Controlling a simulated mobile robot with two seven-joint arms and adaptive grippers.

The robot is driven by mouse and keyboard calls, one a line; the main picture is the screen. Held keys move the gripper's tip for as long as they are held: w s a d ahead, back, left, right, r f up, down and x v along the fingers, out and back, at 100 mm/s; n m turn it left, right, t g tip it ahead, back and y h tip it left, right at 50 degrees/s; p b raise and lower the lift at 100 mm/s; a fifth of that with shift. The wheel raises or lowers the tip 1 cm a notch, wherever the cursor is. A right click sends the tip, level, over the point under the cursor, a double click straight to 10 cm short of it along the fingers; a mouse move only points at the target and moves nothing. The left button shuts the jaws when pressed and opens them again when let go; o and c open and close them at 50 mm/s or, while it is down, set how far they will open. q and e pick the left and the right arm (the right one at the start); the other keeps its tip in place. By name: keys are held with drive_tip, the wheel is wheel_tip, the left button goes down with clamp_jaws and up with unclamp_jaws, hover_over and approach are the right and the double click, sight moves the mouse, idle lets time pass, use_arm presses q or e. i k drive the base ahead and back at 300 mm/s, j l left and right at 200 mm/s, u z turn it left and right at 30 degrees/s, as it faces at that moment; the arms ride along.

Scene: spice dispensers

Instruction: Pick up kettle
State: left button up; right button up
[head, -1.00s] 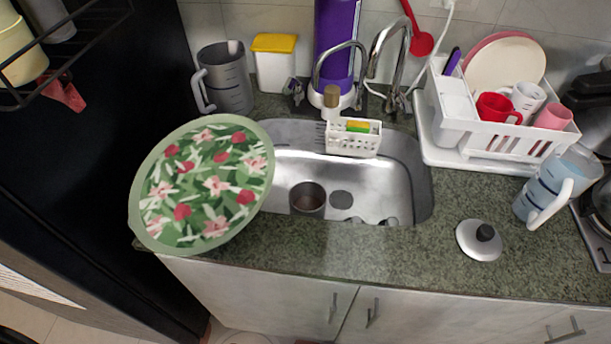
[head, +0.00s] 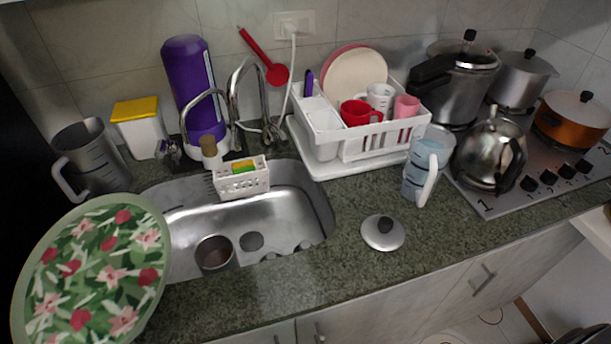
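The kettle (head: 490,152) is a shiny silver metal pot with a dark handle. It stands at the right in the head view, at the front left of the stove (head: 540,165), just right of the clear measuring jug. A silver lid with a black knob (head: 383,232) lies on the counter to its left; I cannot tell which pot it belongs to. Neither of my grippers shows in the head view.
A clear blue-tinted jug (head: 428,165) stands close to the kettle's left. A pressure cooker (head: 455,85), a steel pot (head: 521,80) and an orange pot (head: 572,120) stand around behind and right. A dish rack (head: 350,140) and sink (head: 250,220) are left. Front counter is mostly clear.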

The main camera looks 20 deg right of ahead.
sight(495, 150)
drive_tip(key=z, duration=1.6)
